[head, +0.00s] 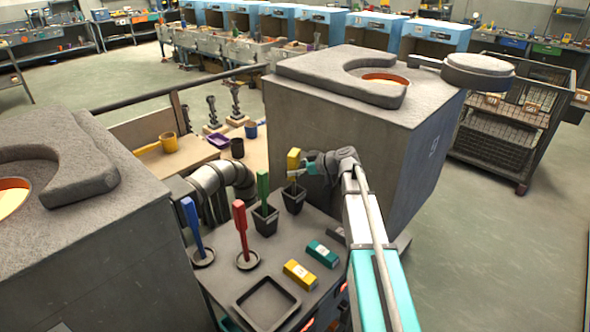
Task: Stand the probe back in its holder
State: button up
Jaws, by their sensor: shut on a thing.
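My gripper (303,172) is shut on a yellow-handled probe (294,159). The probe is roughly upright over a dark square cup-like holder (293,203) at the back of the small grey table. Its thin lower part is hard to make out, and I cannot tell whether the tip is inside the holder. A green-handled tool (263,188) stands in a similar dark holder (265,221) to the left. A red-handled tool (241,221) and a blue-handled tool (192,222) stand upright in round dark bases.
An empty dark square tray (267,303) lies at the table's front. A yellow block (300,274) and a teal block (322,254) lie right of it. Large grey furnaces (345,135) stand behind and left (90,255). A grey bent pipe (212,180) runs close behind the table.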

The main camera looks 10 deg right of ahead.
jog(key=shift+f, duration=0.1)
jog(key=o, duration=1)
jog(key=shift+c, duration=0.2)
jog(key=shift+s+d+r, duration=0.1)
jog(key=shift+r, duration=0.15)
jog(key=p+v, duration=0.4)
jog(key=v, duration=0.7)
jog(key=shift+s+d, duration=0.15)
jog(key=shift+d, duration=0.1)
jog(key=shift+a, duration=0.1)
